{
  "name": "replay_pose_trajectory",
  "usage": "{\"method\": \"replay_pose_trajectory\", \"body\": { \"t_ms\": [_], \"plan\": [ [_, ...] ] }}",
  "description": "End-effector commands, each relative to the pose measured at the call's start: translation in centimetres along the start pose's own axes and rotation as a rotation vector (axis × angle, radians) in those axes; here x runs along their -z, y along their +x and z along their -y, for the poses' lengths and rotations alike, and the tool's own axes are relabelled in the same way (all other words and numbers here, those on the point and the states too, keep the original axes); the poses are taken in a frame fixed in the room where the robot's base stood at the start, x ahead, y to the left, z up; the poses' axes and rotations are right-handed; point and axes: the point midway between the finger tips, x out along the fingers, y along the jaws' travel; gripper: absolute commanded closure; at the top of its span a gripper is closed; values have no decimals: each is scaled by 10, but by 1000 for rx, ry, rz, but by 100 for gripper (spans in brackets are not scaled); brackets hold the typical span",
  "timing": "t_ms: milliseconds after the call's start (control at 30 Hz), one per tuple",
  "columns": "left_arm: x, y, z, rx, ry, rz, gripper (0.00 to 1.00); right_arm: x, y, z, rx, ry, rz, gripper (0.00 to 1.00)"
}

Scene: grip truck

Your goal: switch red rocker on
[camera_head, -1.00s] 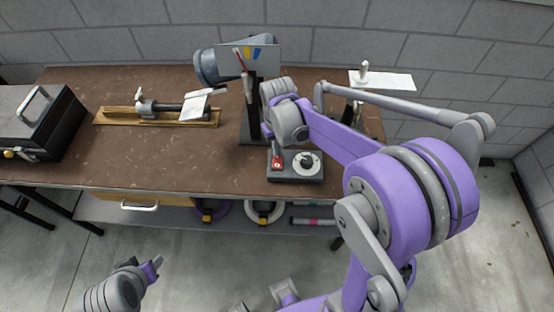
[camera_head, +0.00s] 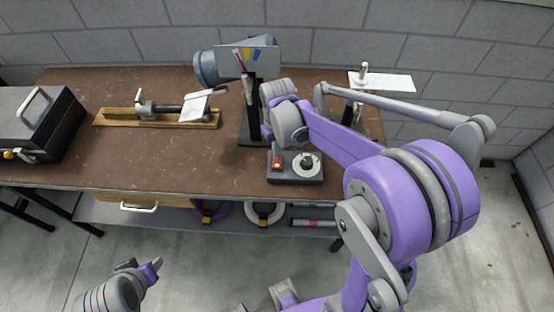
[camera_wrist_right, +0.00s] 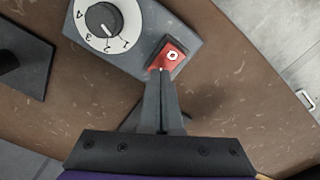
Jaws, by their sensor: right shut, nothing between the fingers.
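The red rocker (camera_head: 277,163) sits on the left of a grey control box (camera_head: 296,178) at the table's front edge. In the right wrist view the rocker (camera_wrist_right: 172,52) shows a white ring mark on its far part, and a small pale mark is beside the fingertips. My right gripper (camera_wrist_right: 161,72) is shut and empty, its tips at the rocker's near edge; I cannot tell whether they touch. In the head view its fingers are mostly hidden by its own wrist. My left gripper (camera_head: 146,267) is at the bottom left, away from the table; its jaw opening is unclear.
A white dial (camera_head: 306,164) with a black knob is right beside the rocker. A dark stand (camera_head: 254,115) with a panel rises behind the box. A wooden fixture (camera_head: 150,119) and a black case (camera_head: 40,122) are to the left. The front middle of the table is clear.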

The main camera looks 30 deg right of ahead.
Motion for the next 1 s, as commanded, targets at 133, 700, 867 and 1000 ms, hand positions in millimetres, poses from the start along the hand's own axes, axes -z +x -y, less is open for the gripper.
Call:
{"method": "replay_pose_trajectory", "body": {
  "t_ms": [133, 700, 867, 1000],
  "plan": [
    [9, -9, 0, 0, 0, -7, 50, 1, -16, 0, 0, 0, -2, 100],
    [33, -32, 0, 0, 0, -29, 50, 1, -60, 0, 0, 0, -3, 100],
    [33, -32, 0, 0, 0, -29, 50, 0, -61, 0, 0, 0, -1, 100],
    [32, -31, 0, 0, 0, -28, 50, 0, -60, 0, 0, 0, -1, 100]
  ]
}}
